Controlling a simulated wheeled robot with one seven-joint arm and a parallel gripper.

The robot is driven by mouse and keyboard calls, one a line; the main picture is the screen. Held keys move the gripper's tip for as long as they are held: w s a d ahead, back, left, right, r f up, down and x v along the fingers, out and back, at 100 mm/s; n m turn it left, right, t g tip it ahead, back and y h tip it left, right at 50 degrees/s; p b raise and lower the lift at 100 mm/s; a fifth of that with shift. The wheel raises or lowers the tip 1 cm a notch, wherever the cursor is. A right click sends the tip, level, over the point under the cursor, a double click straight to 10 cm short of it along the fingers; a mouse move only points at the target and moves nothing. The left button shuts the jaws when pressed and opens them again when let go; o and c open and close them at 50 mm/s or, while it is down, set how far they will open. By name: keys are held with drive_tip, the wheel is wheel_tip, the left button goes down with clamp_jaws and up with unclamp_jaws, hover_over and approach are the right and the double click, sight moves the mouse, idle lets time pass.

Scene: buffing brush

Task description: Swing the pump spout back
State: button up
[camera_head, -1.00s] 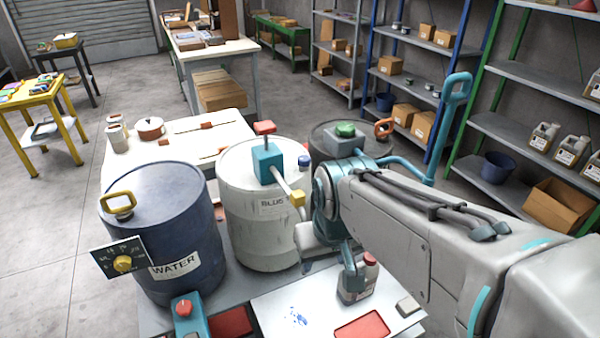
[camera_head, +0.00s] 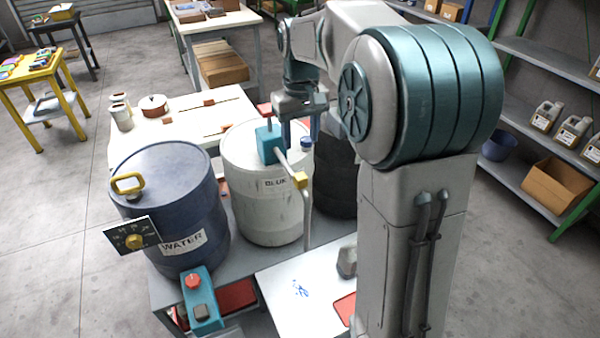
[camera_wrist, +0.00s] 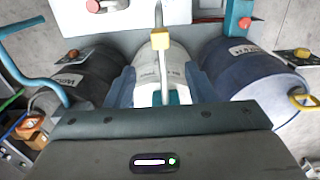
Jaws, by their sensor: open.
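The white drum marked "BLUE" (camera_head: 268,215) carries a teal pump block (camera_head: 269,142). The pale pump spout (camera_head: 285,166) runs from the block toward the front right, through a yellow piece (camera_head: 300,180), and then bends down. In the wrist view the spout (camera_wrist: 163,70) points up the picture, with its yellow piece (camera_wrist: 160,39) near the top. My gripper (camera_head: 300,133) is open and empty, pointing down over the drum just behind the spout. The wrist view shows its fingers (camera_wrist: 160,90) apart, with the spout's pump end between them in the picture. Contact cannot be told.
The blue "WATER" drum (camera_head: 172,210) stands left, with a dial panel (camera_head: 132,236). A dark drum (camera_head: 338,178) stands right, partly hidden by my arm. A white board (camera_head: 290,285) lies in front. Behind is a white table (camera_head: 185,125).

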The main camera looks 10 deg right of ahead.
sight(300, 175)
wheel_tip(300, 175, down, 13)
drive_tip(key=shift+r+p, duration=0.2)
drive_tip(key=shift+p, duration=0.25)
clamp_jaws()
